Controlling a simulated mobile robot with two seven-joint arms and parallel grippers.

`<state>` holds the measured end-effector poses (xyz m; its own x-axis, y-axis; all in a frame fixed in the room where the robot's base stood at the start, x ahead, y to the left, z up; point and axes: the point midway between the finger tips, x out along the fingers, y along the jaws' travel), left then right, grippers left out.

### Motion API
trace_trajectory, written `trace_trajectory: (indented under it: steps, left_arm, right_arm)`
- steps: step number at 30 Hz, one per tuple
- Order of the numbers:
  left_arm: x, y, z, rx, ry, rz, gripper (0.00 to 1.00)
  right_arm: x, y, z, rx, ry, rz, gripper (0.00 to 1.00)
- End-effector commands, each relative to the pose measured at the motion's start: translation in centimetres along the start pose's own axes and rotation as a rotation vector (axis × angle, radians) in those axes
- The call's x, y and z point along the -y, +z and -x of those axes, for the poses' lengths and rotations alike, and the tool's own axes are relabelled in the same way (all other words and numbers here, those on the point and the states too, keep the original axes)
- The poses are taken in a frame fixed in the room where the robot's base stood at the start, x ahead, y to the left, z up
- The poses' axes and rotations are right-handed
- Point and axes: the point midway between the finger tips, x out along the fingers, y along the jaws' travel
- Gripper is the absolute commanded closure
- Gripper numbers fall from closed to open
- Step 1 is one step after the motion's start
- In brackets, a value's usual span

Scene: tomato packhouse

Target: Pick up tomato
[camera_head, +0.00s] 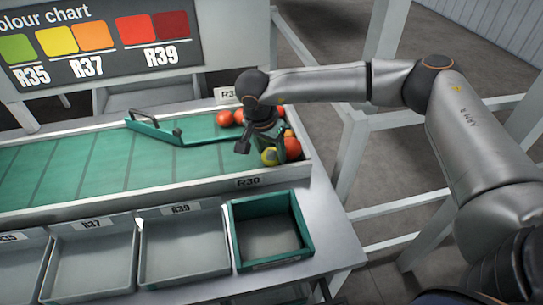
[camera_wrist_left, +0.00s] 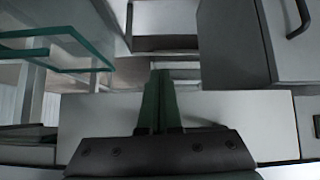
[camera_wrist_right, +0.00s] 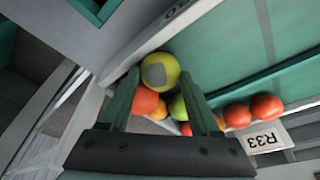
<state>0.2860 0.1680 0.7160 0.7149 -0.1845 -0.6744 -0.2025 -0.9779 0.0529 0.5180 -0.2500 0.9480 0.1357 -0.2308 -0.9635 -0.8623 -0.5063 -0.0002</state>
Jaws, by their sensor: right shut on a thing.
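Several tomatoes lie at the right end of the green sorting belt. A yellow tomato with a grey patch (camera_head: 269,156) sits between the fingertips of my right gripper (camera_head: 273,150). In the right wrist view this yellow tomato (camera_wrist_right: 160,72) is between the two green fingertips (camera_wrist_right: 160,75), and the gripper is shut on it. An orange-red tomato (camera_wrist_right: 145,101), a green one (camera_wrist_right: 178,107) and others lie close behind it. My left gripper (camera_wrist_left: 160,75) shows only in the left wrist view; its fingers are together with nothing visible between them.
Red tomatoes (camera_head: 225,118) lie near the belt's back wall, by a green diverter bar (camera_head: 155,130). A green-rimmed crate (camera_head: 238,238) and grey crates (camera_head: 185,250) stand along the front. The belt's low front wall (camera_head: 200,187) lies between. The left part of the belt (camera_head: 60,170) is clear.

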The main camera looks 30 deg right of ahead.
Motion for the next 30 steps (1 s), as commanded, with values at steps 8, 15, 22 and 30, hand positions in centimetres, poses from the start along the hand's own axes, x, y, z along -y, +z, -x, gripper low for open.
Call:
trace_trajectory:
  steps: [8, 15, 22, 30]
  left_arm:
    - [0.0, 0.0, 0.0, 0.0, 0.0, 0.0, 1.0]
    - [0.0, 0.1, -0.1, 0.0, 0.0, 0.0, 1.0]
    - [0.1, 0.6, -0.5, 0.0, 0.0, 0.0, 1.0]
    - [0.1, 1.4, -1.3, 0.0, 0.0, 0.0, 1.0]
  right_arm:
    - [0.0, 0.0, 0.1, 0.0, 0.0, 0.0, 0.64]
    - [0.1, -0.6, 1.9, -0.001, -0.003, -0.001, 0.64]
    - [-0.2, 1.0, 6.7, 0.0, -0.008, 0.006, 0.64]
    - [-1.1, 5.8, 12.6, -0.001, -0.004, 0.008, 0.64]
